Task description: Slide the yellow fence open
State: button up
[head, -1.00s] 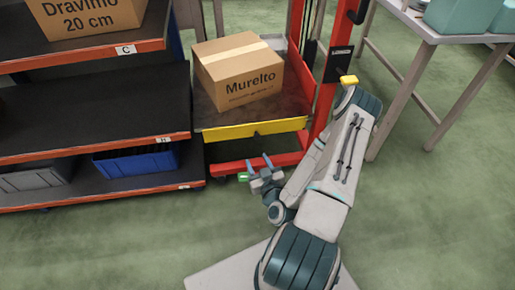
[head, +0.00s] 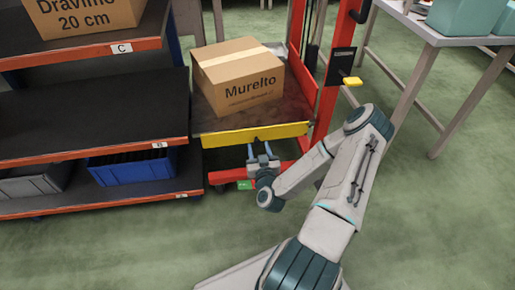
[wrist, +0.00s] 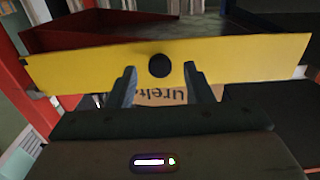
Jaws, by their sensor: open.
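The yellow fence (head: 285,132) runs along the front edge of the lift's dark platform (head: 206,122), in front of the box. In the wrist view the fence (wrist: 240,58) spans the picture and carries a round black knob (wrist: 159,66). My gripper (head: 262,149) is at the middle of the fence, on its front side. In the wrist view my gripper (wrist: 160,74) is open, one finger on each side of the knob. Whether the fingers touch the knob, I cannot tell.
A cardboard box (head: 238,82) marked "Murelto" stands on the platform. The lift's red mast (head: 331,85) with a yellow-ended lever (head: 352,81) rises at the right. An orange-edged shelf rack (head: 90,150) stands close at the left. A grey table (head: 460,35) is at the right.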

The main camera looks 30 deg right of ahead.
aim_at(258, 134)
jog(key=shift+x, duration=1)
grip_shut()
notch_tip(258, 134, up, 6)
jog(key=p, duration=0.4)
grip_release()
jog(key=shift+r, duration=0.15)
